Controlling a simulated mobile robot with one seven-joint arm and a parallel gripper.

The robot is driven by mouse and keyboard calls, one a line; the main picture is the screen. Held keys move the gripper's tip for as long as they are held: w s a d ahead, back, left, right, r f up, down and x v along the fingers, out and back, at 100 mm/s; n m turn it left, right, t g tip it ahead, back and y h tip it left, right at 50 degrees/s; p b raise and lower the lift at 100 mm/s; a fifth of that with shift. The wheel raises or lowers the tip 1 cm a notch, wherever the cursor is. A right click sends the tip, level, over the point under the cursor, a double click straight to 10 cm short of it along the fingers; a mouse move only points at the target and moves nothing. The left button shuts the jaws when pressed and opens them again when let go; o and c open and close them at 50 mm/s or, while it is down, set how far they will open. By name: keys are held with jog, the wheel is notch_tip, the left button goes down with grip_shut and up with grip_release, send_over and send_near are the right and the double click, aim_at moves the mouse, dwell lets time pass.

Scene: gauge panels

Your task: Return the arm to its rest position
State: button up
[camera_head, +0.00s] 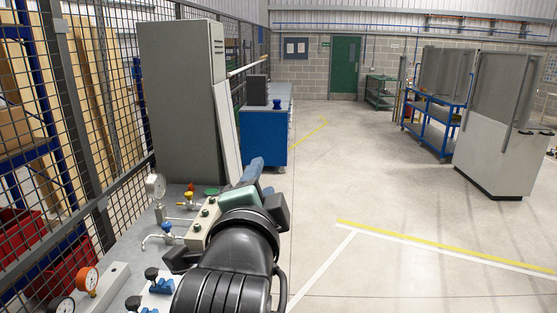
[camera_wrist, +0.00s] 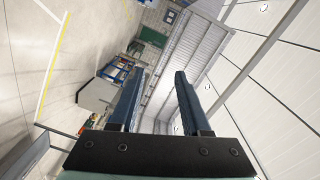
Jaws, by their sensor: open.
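My arm rises from the bottom of the head view, over the right edge of the gauge bench (camera_head: 122,275). My gripper (camera_head: 253,166) is at its far end, pointing away from me, with blue fingers. In the wrist view my gripper (camera_wrist: 157,85) shows two dark blue fingers spread apart with nothing between them. Beyond them are the hall's floor, far wall and ceiling, turned sideways. My arm hides part of the bench and the floor behind it.
On the bench stand a white gauge (camera_head: 155,186), an orange gauge (camera_head: 88,279) and several valves. A tall grey cabinet (camera_head: 181,92) and a mesh fence (camera_head: 115,120) stand at left. A blue workbench (camera_head: 262,137) is beyond. A white cabinet (camera_head: 497,150) stands right; the middle floor is clear.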

jog(key=s+d+r+n+t+y+b, duration=0.1)
jog(key=s+d+r+n+t+b, duration=0.1)
jog(key=s+r+n+t, duration=0.8)
jog(key=s+d+r+n, duration=0.1)
jog(key=s+r+n, duration=0.4)
jog(key=s+r, duration=0.2)
jog(key=shift+r, duration=0.9)
